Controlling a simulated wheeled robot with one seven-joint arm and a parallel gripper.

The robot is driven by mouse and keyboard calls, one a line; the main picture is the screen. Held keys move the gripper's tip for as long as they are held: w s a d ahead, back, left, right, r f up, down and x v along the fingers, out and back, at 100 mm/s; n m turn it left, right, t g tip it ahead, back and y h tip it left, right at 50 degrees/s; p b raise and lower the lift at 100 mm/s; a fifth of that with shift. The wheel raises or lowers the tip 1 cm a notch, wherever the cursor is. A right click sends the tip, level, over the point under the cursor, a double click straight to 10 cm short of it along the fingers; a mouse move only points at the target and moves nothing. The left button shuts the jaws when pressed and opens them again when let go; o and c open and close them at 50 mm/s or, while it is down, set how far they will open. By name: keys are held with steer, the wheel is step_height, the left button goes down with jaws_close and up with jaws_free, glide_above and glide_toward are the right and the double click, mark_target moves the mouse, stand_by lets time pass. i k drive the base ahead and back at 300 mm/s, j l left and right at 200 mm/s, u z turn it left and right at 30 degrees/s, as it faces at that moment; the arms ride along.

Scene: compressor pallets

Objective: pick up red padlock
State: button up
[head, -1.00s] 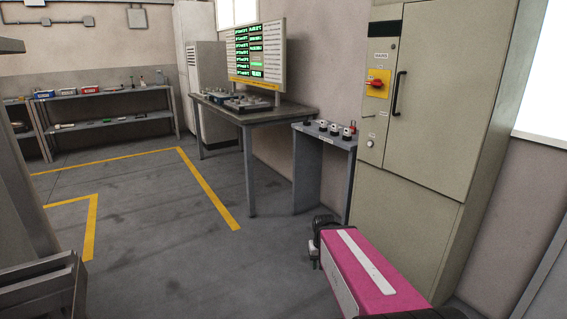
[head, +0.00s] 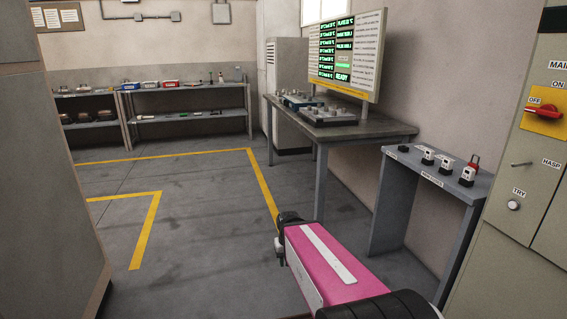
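A small red object that looks like the red padlock (head: 475,161) stands at the back right of a narrow grey stand, partly behind a black-and-white item. My gripper (head: 281,252) shows as a dark shape at the far end of my pink arm link, low in the middle of the view. It is left of the stand and well apart from the padlock. Its fingers are too small and too hidden to tell whether they are open or shut.
The grey stand (head: 395,205) also bears several small black-and-white items. A grey cabinet with a yellow-and-red switch (head: 543,115) stands close at right. A workbench (head: 375,133) with a display board is behind. A tall panel fills the left. The floor between is clear.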

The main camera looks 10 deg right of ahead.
mark_target(474, 165)
steer(key=i+z, duration=0.45)
steer(key=i+j+z, duration=0.15)
steer(key=i+z, duration=0.25)
steer(key=i+j+z, duration=0.3)
steer(key=z, duration=0.15)
steer(key=i, duration=0.1)
